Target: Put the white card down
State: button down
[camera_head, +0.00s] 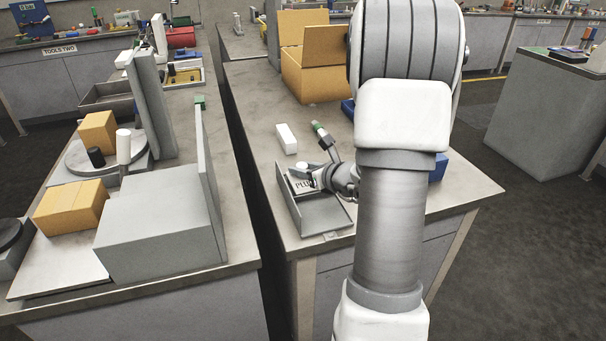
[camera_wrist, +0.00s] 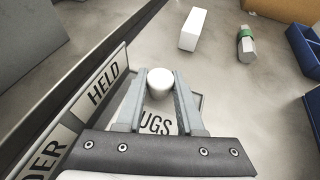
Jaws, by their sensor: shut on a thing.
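The white card (camera_head: 303,186) with dark lettering, reading "PLU" in the head view, is at the far end of a grey angled holder. In the wrist view the card (camera_wrist: 158,124) shows "UGS" below my fingers, partly hidden by them and by the gripper body. A white round knob (camera_wrist: 160,82) sits between the fingertips of my gripper (camera_wrist: 158,85), which is shut on it. The knob appears to belong to the card. My gripper (camera_head: 306,172) is at the holder's far end. I cannot tell whether the card touches the surface below.
The grey holder (camera_head: 325,217) has a raised left wall; in the wrist view plates reading "HELD" (camera_wrist: 103,84) and "DER" (camera_wrist: 42,155) are along it. Blue bins (camera_wrist: 305,50) are at right.

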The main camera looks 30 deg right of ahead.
jog(key=shift+f, duration=0.35)
jog(key=shift+f, duration=0.1)
jog(key=shift+f, duration=0.15)
jog(key=c, duration=0.5)
grip_release()
jog(key=shift+r, duration=0.4)
jog(key=p+v, duration=0.2)
jog(key=v, duration=1)
jog(key=shift+a+f, duration=0.1)
jog(key=shift+f, duration=0.1)
